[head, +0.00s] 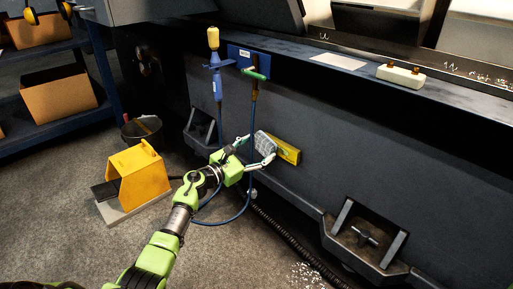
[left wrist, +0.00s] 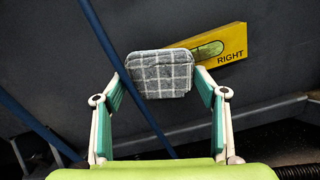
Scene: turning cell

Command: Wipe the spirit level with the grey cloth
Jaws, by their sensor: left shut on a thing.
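The grey checked cloth (head: 265,143) is a folded pad between the fingers of my left gripper (head: 258,150), which is shut on it. It also shows in the left wrist view (left wrist: 160,72). The yellow spirit level (head: 289,153) is against the dark front panel of the machine. In the left wrist view the level (left wrist: 232,44) is tilted, with a green vial and the word RIGHT. The cloth hides the level's left end; I cannot tell whether they touch. My right gripper is not in view.
A blue hose (head: 249,190) hangs close beside my left gripper. A yellow pedal guard (head: 140,172) stands on the floor at left. A dark bracket (head: 365,238) juts from the machine at lower right. Metal chips (head: 306,275) lie on the floor.

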